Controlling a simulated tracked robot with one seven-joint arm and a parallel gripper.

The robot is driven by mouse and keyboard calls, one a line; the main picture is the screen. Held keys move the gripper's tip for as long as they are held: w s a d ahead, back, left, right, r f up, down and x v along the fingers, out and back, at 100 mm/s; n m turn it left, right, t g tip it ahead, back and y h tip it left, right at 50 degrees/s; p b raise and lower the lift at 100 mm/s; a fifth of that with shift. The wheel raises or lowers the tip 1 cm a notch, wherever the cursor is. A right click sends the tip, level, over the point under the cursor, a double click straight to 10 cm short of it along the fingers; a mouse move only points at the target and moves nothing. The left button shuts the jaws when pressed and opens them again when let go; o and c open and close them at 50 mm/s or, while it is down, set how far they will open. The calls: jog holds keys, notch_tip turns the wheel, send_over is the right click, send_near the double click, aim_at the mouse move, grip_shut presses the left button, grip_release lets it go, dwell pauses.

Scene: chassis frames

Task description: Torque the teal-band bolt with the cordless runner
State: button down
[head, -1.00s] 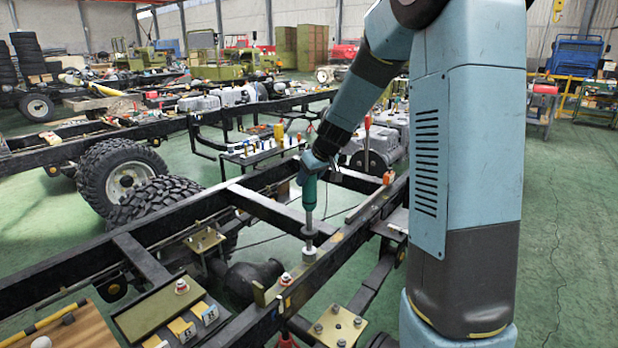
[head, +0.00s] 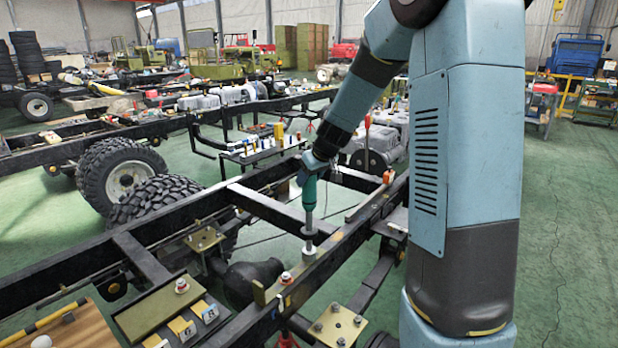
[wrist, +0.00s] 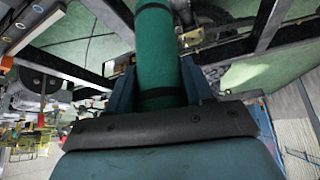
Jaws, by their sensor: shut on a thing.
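The cordless runner (head: 309,194) has a green body and a grey shaft. It stands upright over the near chassis rail (head: 335,248), with its lower end at a pale round piece on the rail. My gripper (head: 311,170) is shut on the upper green body. In the wrist view the green body (wrist: 156,55) runs between my two blue fingers. I cannot make out a teal band; the bolt under the runner is hidden or too small to tell. A red-banded bolt (head: 285,278) stands nearer on the same rail.
A green tray (head: 150,312) with numbered tags and a red-marked bolt (head: 181,286) lies at front left. A brass plate with several bolts (head: 338,325) is at the front. Crossmember (head: 270,213) and large tyres (head: 120,175) lie left. Green floor is open at right.

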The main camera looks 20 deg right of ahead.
jog(key=shift+s+f, duration=0.1)
jog(key=shift+f, duration=0.3)
dwell(2.2)
jog(key=shift+r, duration=0.3)
dwell(0.5)
jog(key=shift+r, duration=1.4)
jog(key=shift+r, duration=2.5)
